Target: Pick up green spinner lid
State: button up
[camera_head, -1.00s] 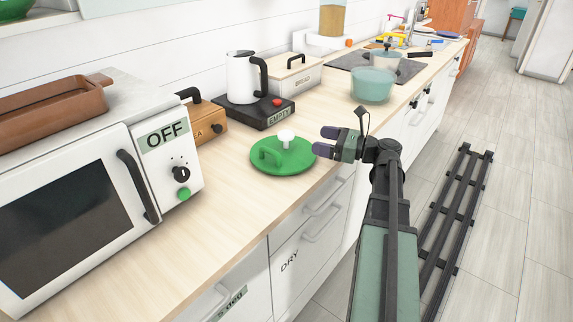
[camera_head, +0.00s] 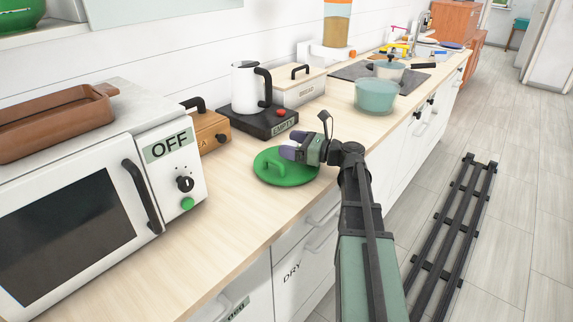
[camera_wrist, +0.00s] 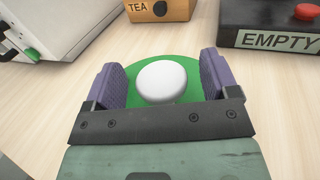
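The green spinner lid (camera_head: 276,178) lies flat on the wooden counter, a round green disc with a green handle on its left side and a white knob. In the wrist view the white knob (camera_wrist: 162,81) sits between my two purple fingers, with green lid (camera_wrist: 146,62) around it. My gripper (camera_head: 291,149) is over the lid in the head view and hides most of the knob. In the wrist view my gripper (camera_wrist: 160,82) is open, with a gap on both sides of the knob.
A white microwave (camera_head: 150,110) marked OFF stands at the left. Behind the lid are a wooden TEA box (camera_head: 208,134), a kettle (camera_head: 243,88) on a black base marked EMPTY, and a BREAD box (camera_head: 300,88). A teal pot (camera_head: 376,96) stands farther right. The counter in front is clear.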

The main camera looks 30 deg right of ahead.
jog(key=c, duration=1.2)
jog(key=shift+c, duration=0.2)
notch_tip(320, 180, up, 20)
jog(key=p, duration=2)
